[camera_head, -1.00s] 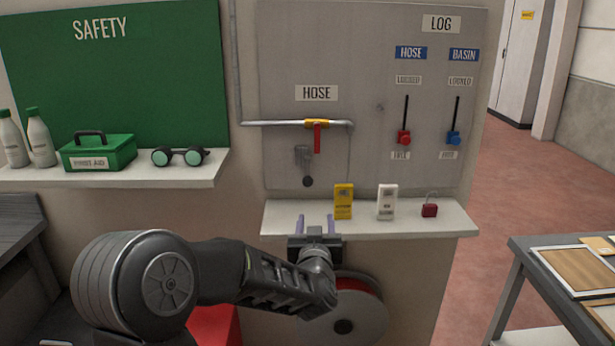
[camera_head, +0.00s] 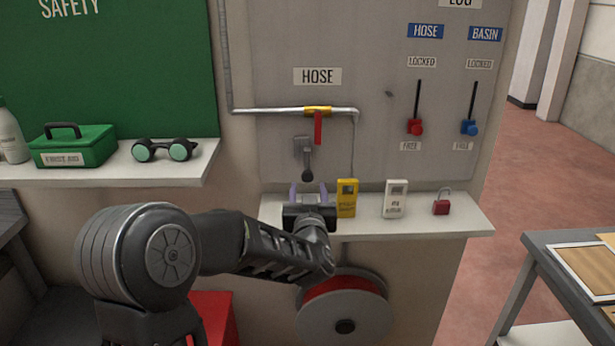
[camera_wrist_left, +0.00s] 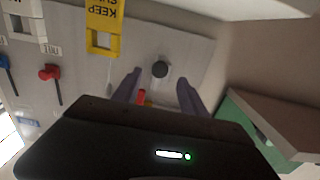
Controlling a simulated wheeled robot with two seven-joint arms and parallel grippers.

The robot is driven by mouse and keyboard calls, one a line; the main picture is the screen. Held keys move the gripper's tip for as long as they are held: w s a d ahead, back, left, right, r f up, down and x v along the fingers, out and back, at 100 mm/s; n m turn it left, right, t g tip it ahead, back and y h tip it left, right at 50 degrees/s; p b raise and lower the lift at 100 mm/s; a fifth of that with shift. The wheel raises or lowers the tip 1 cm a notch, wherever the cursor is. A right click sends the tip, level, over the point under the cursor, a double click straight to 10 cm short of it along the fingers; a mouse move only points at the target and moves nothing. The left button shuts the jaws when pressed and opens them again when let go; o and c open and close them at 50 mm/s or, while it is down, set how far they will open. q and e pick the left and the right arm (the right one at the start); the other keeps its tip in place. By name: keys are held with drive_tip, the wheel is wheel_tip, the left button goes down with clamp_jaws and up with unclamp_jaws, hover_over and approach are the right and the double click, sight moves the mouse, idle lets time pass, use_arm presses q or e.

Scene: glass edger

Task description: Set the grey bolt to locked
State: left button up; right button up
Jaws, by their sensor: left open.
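The grey bolt (camera_head: 304,147) is on the grey wall panel below the yellow and red hose valve. It has a small grey plate and a stem down to a dark round knob (camera_head: 307,176). In the left wrist view the dark knob (camera_wrist_left: 160,69) appears between the two finger lines, ahead of the tips. My left gripper (camera_head: 308,188) is open and empty, its purple-grey fingers pointing at the panel just below the knob. I cannot tell whether the fingers touch anything. No label for the bolt's own position is readable. My right gripper is not in view.
A shelf (camera_head: 440,222) under the panel holds a yellow tag (camera_head: 347,199), a white tag (camera_head: 395,200) and a red padlock (camera_head: 442,203), right of my gripper. Red (camera_head: 415,127) and blue (camera_head: 469,128) sliders sit further right. A hose reel (camera_head: 345,315) is below.

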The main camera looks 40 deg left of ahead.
sight(308, 178)
use_arm(q)
drive_tip(key=p+x, duration=0.1)
drive_tip(key=x, duration=0.6)
drive_tip(key=shift+c, duration=0.2)
clamp_jaws()
idle(1.1)
